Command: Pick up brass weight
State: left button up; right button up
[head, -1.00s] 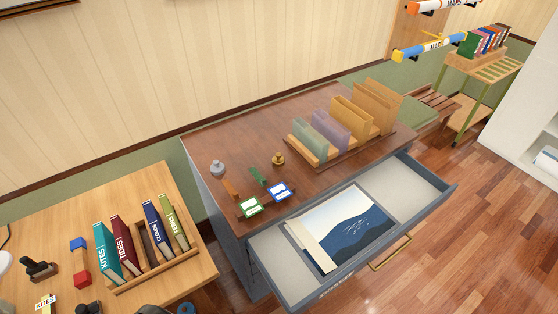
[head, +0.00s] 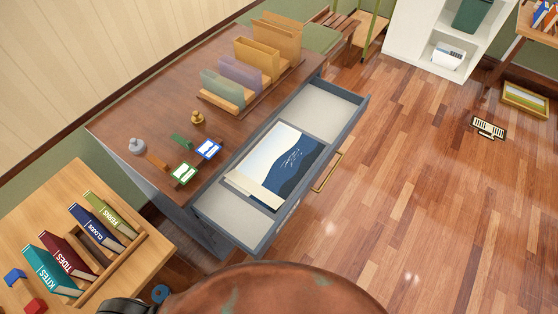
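The brass weight (head: 198,117) is a small gold knobbed piece standing upright on the brown cabinet top (head: 150,98). It is behind the blue-and-white card (head: 208,149) and a small green piece (head: 181,140). A similar silver-grey weight (head: 137,146) stands to its left, near the cabinet's left edge. Neither gripper can be made out. A dark piece at the bottom left edge may be part of my arm, but I cannot tell.
The cabinet's drawer (head: 362,106) is pulled open with a blue picture (head: 290,165) inside. A file rack (head: 240,103) stands behind. A wooden desk (head: 52,205) with books is at left. A large brown rounded surface (head: 270,290) fills the bottom middle. Floor at right is mostly clear.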

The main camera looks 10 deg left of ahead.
aim_at(198, 120)
jog(key=u, duration=0.4)
jog(key=k, duration=1.1)
jog(key=u, duration=1.6)
jog(key=i, duration=1.1)
jog(key=z, duration=0.35)
